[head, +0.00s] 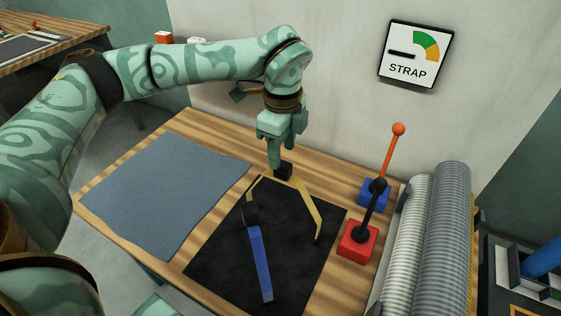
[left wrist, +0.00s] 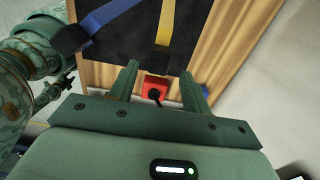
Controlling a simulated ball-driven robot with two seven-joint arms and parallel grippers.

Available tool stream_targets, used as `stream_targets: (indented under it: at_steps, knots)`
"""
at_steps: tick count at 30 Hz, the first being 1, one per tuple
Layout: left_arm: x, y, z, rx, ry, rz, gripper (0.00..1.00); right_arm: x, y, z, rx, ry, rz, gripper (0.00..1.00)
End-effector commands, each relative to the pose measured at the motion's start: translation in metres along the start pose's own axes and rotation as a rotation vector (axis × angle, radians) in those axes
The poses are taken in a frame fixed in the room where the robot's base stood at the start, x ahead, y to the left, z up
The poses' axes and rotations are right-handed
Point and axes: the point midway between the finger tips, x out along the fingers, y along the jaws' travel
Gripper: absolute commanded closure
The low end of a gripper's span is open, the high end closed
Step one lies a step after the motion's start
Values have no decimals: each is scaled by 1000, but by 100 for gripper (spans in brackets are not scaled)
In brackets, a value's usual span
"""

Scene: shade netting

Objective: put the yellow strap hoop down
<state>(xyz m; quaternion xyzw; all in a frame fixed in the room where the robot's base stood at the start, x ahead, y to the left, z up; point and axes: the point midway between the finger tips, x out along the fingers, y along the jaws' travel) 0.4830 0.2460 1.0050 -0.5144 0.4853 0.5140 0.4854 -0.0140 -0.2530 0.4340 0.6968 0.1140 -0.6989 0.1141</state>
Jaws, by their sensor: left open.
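The yellow strap hoop (head: 308,208) is over the black mat (head: 215,247), bent into an arch with a dark buckle at its top end. I cannot tell whether all of it touches the mat. My left gripper (head: 284,155) is open just above that dark buckle. In the left wrist view, the yellow strap (left wrist: 165,24) runs down between the open fingers (left wrist: 160,82), beyond their tips. My right gripper is not seen.
A blue strap (head: 261,262) lies on the black mat beside the hoop. A grey-blue cloth (head: 165,195) covers the left of the table. Levers on a red block (head: 358,241) and a blue block (head: 372,195) stand at right, before ribbed grey rolls (head: 440,235). A STRAP sign (head: 415,55) hangs behind.

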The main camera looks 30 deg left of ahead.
Motion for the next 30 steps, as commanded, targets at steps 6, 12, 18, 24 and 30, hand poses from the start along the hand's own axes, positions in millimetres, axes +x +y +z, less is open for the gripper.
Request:
stream_targets:
  at_steps: [6,12,18,24,30]
  knots:
    - [-38,0,0,0,0,-2,52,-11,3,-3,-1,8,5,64]
    - [-44,0,0,1,0,1,52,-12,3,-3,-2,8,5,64]
    - [-43,0,0,1,0,1,52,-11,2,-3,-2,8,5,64]
    - [-43,0,0,1,0,1,52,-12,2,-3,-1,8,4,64]
    - [-83,4,0,1,1,-22,52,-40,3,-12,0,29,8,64]
